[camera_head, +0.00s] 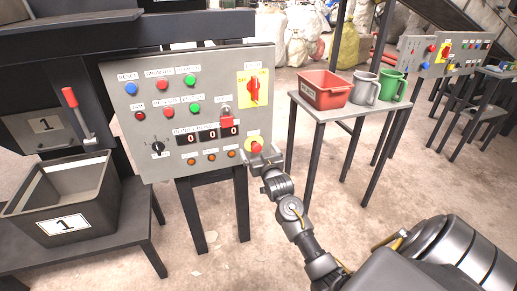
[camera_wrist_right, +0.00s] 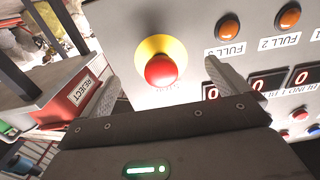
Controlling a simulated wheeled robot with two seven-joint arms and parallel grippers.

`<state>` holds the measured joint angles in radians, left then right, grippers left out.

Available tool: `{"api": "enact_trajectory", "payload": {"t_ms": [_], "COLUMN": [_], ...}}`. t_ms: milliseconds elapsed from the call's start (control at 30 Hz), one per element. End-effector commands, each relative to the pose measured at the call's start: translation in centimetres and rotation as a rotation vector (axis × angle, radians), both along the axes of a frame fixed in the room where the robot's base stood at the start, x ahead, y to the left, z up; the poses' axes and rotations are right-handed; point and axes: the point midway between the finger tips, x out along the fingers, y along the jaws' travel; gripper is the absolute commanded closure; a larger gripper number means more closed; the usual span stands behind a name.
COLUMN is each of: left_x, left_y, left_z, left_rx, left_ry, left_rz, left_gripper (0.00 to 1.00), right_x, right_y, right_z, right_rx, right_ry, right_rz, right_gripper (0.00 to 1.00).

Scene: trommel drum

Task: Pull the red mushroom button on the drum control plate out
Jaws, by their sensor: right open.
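The red mushroom button (camera_head: 256,147) sits on a yellow disc at the lower right of the grey drum control plate (camera_head: 160,95). In the right wrist view the button (camera_wrist_right: 161,70) shows whole, between the two fingers and beyond their tips. My right gripper (camera_head: 261,158) is at the plate's lower right corner, just in front of the button. Its fingers (camera_wrist_right: 160,88) are open, one on each side of the button, with nothing held. I cannot tell whether the fingers touch the plate. My left gripper is not in view.
The plate also carries coloured buttons, a red rotary switch (camera_head: 253,91), a red-covered switch (camera_head: 226,122) and counters. A small table (camera_head: 335,108) on the right holds a red bin (camera_head: 325,90) and two mugs. A black crate (camera_head: 68,190) stands at left.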

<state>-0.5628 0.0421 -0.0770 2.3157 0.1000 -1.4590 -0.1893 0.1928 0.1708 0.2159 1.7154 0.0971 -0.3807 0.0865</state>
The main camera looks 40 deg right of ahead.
Motion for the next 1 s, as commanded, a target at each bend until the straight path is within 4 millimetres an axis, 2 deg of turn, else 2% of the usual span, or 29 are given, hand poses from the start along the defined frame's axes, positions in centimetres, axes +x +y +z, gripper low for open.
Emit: {"api": "enact_trajectory", "payload": {"t_ms": [700,1000], "left_x": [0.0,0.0], "left_y": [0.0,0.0], "left_z": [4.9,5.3], "left_rx": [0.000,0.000], "left_ry": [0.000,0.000], "left_rz": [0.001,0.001], "left_gripper": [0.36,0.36], "right_x": [-6.5,-7.5], "right_y": [2.4,2.7], "right_z": [0.2,0.0], "right_rx": [0.002,0.000], "right_ry": [0.002,0.000], "right_rz": [0.002,0.001], "right_gripper": [0.00,0.00]}}
